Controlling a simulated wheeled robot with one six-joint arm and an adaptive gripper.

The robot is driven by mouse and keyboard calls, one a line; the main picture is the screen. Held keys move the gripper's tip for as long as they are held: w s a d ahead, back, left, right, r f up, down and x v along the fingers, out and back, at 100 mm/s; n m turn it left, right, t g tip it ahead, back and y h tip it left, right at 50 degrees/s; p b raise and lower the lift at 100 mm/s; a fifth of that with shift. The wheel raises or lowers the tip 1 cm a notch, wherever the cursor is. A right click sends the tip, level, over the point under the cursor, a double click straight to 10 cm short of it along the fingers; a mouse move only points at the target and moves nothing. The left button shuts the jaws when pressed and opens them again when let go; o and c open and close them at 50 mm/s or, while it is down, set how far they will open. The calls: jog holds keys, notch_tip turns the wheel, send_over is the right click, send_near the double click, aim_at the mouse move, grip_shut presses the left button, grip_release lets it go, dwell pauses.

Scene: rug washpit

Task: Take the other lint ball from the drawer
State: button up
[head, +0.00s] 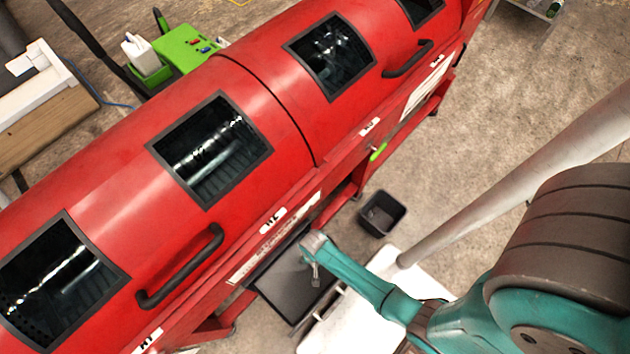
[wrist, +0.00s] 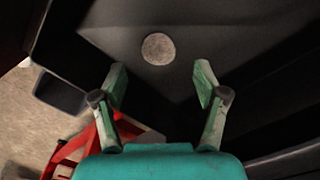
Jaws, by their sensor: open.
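A round, grey, speckled lint ball (wrist: 158,48) lies on the dark floor of the drawer (wrist: 120,60) in the wrist view. My gripper (wrist: 160,80) is open and empty, its two green fingers pointing toward the ball. The ball is just beyond the fingertips, roughly centred between them, and not touching either. In the head view the open black drawer (head: 283,296) juts out under the red machine, and my gripper (head: 313,275) hangs over it. The lint ball cannot be made out in the head view.
The long red machine (head: 190,95) with dark windows and black handles stands along the left above the drawer. A small black bin (head: 381,214) stands on the floor beyond the drawer. A white surface (head: 345,322) lies right of the drawer. Open concrete floor stretches at the upper right.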

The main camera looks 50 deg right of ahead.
jog(key=shift+s+f, duration=0.1)
jog(key=shift+f, duration=2.2)
jog(key=c, duration=0.8)
